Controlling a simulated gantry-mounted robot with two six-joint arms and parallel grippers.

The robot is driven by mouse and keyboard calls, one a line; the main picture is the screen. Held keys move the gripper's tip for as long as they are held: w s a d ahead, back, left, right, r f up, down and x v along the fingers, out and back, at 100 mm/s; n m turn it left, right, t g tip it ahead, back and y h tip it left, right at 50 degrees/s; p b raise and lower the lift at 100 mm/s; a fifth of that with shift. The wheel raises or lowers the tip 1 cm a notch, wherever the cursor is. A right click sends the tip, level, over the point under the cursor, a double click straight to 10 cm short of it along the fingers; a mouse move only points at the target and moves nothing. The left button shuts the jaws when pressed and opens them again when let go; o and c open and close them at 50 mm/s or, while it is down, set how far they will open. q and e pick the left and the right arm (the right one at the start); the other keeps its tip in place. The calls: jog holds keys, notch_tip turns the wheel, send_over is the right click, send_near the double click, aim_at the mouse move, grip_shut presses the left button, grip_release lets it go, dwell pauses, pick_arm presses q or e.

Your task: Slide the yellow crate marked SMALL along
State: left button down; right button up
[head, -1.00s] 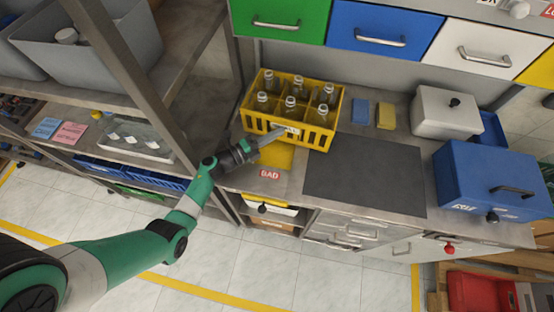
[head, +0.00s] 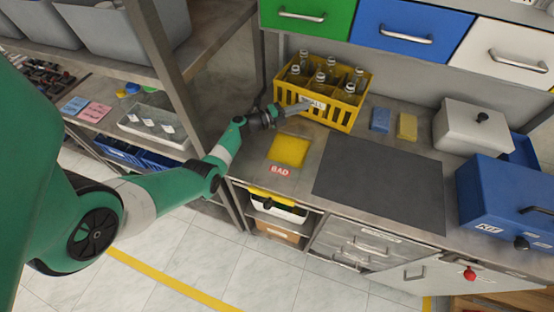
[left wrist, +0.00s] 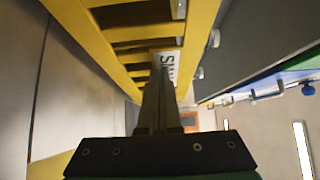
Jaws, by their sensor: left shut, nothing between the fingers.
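The yellow crate (head: 345,117) stands upright on the workbench with several clear bottles (head: 320,80) in it. Its white label (head: 312,102) is partly hidden by my left gripper; the left wrist view shows the letters "SM" on the label (left wrist: 168,66). My left gripper (head: 304,107) is shut and empty, its fingertips at the crate's front wall by the label. In the left wrist view the closed fingers (left wrist: 160,88) point at the yellow crate (left wrist: 105,25); whether they touch is hard to tell. My right gripper is not in view.
A yellow square (head: 289,151) and BAD label (head: 280,171) lie in front of the crate. A dark mat (head: 380,180) is to its right front. Blue (head: 380,119) and yellow (head: 407,126) blocks lie right of it. A shelf post (head: 165,70) stands left; drawers (head: 405,30) hang behind.

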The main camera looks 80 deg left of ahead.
pick_arm(q)
jog(key=s+d+r+p, duration=0.8)
jog(key=d+r+p, duration=0.3)
jog(key=r+p, duration=0.1)
jog(key=shift+s+r+p, duration=0.25)
jog(key=shift+r+p, duration=0.15)
jog(key=shift+p, duration=0.35)
jog(key=shift+d, duration=0.1)
